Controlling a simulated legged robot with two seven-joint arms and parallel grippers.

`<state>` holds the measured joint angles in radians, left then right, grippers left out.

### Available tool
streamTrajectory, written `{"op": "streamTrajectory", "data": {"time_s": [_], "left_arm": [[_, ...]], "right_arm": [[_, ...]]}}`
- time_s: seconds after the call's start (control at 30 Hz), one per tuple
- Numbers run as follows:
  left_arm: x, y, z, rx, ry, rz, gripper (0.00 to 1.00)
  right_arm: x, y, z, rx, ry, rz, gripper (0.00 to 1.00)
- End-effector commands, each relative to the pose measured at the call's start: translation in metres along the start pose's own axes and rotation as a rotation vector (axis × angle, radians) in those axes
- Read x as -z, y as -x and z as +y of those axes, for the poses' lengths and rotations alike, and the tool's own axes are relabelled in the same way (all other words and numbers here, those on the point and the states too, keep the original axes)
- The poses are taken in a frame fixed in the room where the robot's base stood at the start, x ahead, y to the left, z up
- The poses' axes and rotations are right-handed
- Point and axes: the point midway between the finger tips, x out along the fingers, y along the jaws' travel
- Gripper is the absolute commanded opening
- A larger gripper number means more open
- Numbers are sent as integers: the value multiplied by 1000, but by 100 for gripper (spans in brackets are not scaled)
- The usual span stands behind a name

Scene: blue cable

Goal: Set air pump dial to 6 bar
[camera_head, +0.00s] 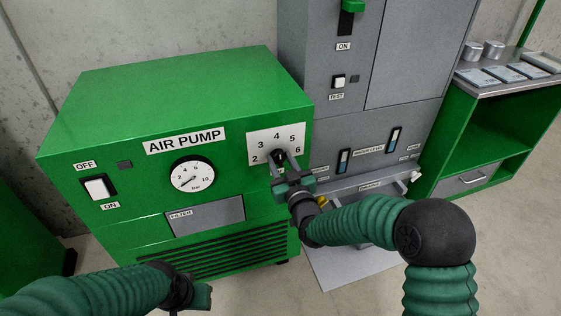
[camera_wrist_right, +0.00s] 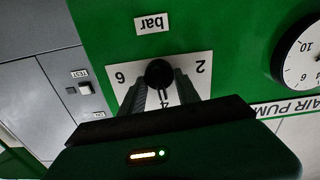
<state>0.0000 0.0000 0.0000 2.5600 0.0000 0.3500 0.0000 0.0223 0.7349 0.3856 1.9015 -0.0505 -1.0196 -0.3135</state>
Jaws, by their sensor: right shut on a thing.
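The green air pump (camera_head: 190,90) stands at the left, with a white dial plate (camera_head: 262,139) marked 2 to 6 on its front. The black dial knob (camera_wrist_right: 159,73) sits on that plate. My right gripper (camera_head: 277,161) is shut on the knob, its fingers on either side of it in the right wrist view (camera_wrist_right: 160,88).
A white rocker switch (camera_head: 96,187) between OFF and ON labels is on the pump's left front. A grey cabinet (camera_head: 405,50) with a green lever (camera_head: 351,10) stands right of the pump. A green bench (camera_head: 500,130) is farther right. Bare floor lies at the lower right.

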Motion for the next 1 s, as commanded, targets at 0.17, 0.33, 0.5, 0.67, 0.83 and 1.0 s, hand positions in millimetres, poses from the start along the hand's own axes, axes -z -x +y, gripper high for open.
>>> {"op": "streamTrajectory", "data": {"time_s": [0.17, 0.33, 0.5, 0.67, 0.83, 1.0], "left_arm": [[0, 2, 0, 0, 0, 0, 36], [1, 3, 0, 0, 0, 0, 36], [1, 5, 0, 0, 0, 0, 36], [2, 7, 0, 0, 0, 0, 36], [2, 9, 0, 0, 0, 0, 36], [3, 12, 0, 0, 0, 0, 36]], "right_arm": [[-4, 1, 0, 3, -166, -9, 0], [-4, 1, 1, 2, -328, -10, 0], [-4, 1, 2, 1, -490, -10, 0], [-5, 1, 3, -1, -642, -11, 0], [-6, 1, 4, -2, -804, -11, 0], [-7, 1, 4, -3, -966, -11, 0]]}}
